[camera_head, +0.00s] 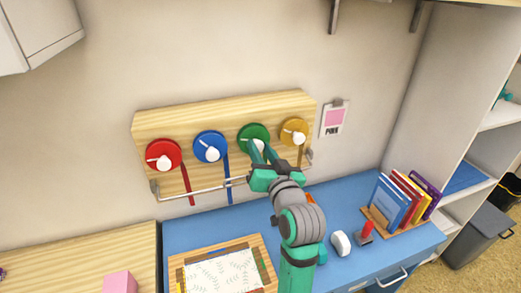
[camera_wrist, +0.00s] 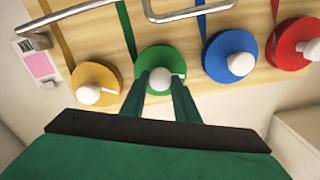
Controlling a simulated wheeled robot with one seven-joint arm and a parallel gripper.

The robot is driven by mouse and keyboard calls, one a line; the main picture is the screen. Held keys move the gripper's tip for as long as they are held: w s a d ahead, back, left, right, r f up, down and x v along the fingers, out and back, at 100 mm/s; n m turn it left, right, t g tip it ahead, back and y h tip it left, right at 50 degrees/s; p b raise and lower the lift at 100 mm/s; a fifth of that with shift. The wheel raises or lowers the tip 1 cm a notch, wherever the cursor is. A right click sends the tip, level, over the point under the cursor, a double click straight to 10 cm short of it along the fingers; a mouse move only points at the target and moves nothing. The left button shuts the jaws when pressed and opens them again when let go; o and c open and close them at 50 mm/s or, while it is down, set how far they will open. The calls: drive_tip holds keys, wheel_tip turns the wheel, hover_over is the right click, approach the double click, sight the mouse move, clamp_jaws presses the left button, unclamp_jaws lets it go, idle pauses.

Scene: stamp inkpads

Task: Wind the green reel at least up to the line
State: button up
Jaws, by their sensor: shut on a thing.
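The green reel (camera_head: 254,132) is on a wooden wall board, between the blue and yellow reels. It also shows in the wrist view (camera_wrist: 158,57), with its white knob (camera_wrist: 160,80) between my fingertips. My gripper (camera_head: 260,152) is shut on that knob; it fills the lower part of the wrist view (camera_wrist: 164,84). A green ribbon (camera_wrist: 129,28) runs from the reel toward the metal bar in the wrist view. The ribbon's end and the line are not clear in either view; my arm hides the area below the reel in the head view.
Red (camera_head: 163,154), blue (camera_head: 210,146) and yellow (camera_head: 294,131) reels with white knobs share the board (camera_head: 225,110). A metal bar (camera_head: 205,189) runs along its lower front. A pink card (camera_head: 333,118) hangs at right. The blue desk (camera_head: 340,200) below holds books and a framed picture.

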drive_tip(key=n, duration=0.5)
drive_tip(key=shift+a+n, duration=0.1)
drive_tip(key=shift+n, duration=0.2)
drive_tip(key=n, duration=1.5)
drive_tip(key=shift+s+a+f+n, duration=0.1)
drive_tip(key=shift+a+f+n, duration=0.1)
drive_tip(key=shift+n, duration=0.1)
idle(0.4)
drive_tip(key=o, duration=1)
